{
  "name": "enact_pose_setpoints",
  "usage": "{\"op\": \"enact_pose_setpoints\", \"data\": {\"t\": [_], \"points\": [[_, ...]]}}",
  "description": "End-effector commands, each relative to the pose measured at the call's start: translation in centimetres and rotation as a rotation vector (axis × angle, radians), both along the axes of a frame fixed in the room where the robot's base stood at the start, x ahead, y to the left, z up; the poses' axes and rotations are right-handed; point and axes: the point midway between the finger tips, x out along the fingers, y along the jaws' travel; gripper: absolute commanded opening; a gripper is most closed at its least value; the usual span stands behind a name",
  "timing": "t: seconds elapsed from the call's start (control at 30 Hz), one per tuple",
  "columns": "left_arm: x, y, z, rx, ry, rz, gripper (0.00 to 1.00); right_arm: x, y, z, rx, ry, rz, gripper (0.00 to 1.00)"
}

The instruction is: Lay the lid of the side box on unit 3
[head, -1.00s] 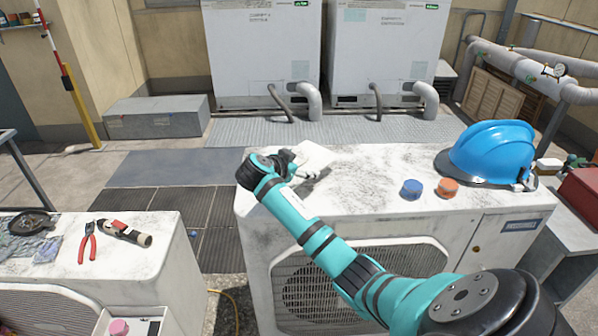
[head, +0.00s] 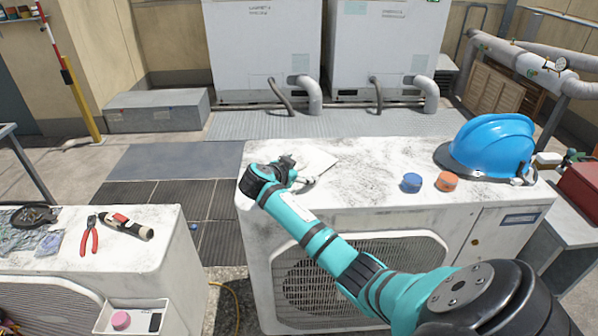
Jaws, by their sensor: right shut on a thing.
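My right gripper (head: 300,180) is shut on a thin white lid (head: 318,164), over the left part of the white top of the middle condenser unit (head: 385,185). The lid looks nearly flat and close to that top; I cannot tell whether it touches. My arm hides part of the gripper. An open white side box (head: 160,304) is on the front of the left unit (head: 150,245), with a pink round thing (head: 121,320) and a dark thing in it. No number shows to tell which unit is unit 3. My left gripper is out of view.
A blue hard hat (head: 490,148), a blue cap (head: 411,183) and an orange cap (head: 447,181) sit on the middle unit's right part. Red pliers (head: 90,236) and a flashlight-like tool (head: 127,226) lie on the left unit. A floor gap separates the units.

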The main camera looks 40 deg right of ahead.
Motion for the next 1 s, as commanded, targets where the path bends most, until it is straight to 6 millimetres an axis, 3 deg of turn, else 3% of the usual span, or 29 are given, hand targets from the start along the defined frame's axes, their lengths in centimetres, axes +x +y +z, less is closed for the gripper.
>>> {"op": "enact_pose_setpoints", "data": {"t": [0.17, 0.47, 0.63, 0.7, 1.0], "points": [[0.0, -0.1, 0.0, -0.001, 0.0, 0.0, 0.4, -0.2, 0.3, -0.8, 0.013, 0.011, -0.002, 1.0], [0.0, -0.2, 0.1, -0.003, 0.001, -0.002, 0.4, -0.2, 0.4, -0.8, 0.016, 0.014, 0.0, 1.0], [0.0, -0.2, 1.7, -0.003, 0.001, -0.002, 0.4, -0.2, 0.4, 0.9, 0.014, 0.013, 0.001, 1.0], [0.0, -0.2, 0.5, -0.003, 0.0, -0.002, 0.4, -0.4, 1.6, 0.6, 0.016, 0.007, 0.005, 1.0], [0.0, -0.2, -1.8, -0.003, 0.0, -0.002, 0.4, -2.2, 7.3, 4.0, 0.012, 0.002, 0.003, 1.0]]}}
